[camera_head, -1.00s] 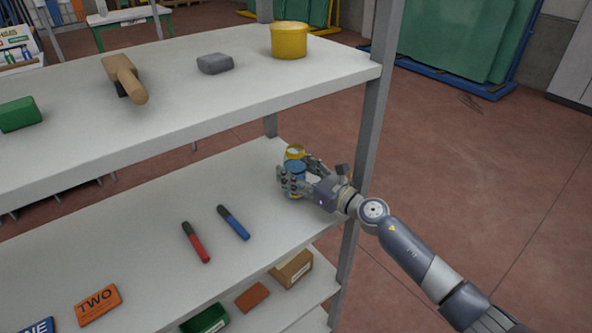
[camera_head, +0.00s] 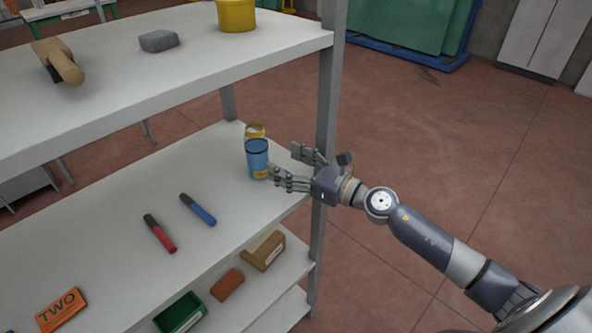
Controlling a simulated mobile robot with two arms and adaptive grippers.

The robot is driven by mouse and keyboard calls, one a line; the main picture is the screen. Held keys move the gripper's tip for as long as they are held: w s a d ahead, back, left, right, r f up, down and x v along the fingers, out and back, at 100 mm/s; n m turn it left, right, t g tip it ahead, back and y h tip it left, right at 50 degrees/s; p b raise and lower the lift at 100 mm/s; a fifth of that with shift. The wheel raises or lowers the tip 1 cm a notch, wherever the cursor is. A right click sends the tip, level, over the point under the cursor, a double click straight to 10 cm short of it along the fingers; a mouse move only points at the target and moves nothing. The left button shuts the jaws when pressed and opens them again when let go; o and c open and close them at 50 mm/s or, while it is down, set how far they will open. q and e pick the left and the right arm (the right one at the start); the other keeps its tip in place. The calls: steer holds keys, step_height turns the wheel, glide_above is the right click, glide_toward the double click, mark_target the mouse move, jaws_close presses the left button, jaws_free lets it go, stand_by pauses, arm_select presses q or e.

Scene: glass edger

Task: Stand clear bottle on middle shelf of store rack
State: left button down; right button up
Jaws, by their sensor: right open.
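A blue bottle-like thing (camera_head: 257,156) with a dark rim and a yellow patch low down stands upright on the middle shelf (camera_head: 110,235) of the store rack, near its right end. A yellow-rimmed part (camera_head: 254,131) shows just behind or above it; I cannot tell whether it belongs to the same bottle. My right gripper (camera_head: 282,160) is open just to the right of the blue thing, its lower finger close to it; I cannot tell if they touch. My left gripper is not in view.
The rack's post (camera_head: 327,100) stands close to my right gripper. The top shelf (camera_head: 200,70) hangs above.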

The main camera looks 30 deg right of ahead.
steer(key=shift+v, duration=1.15)
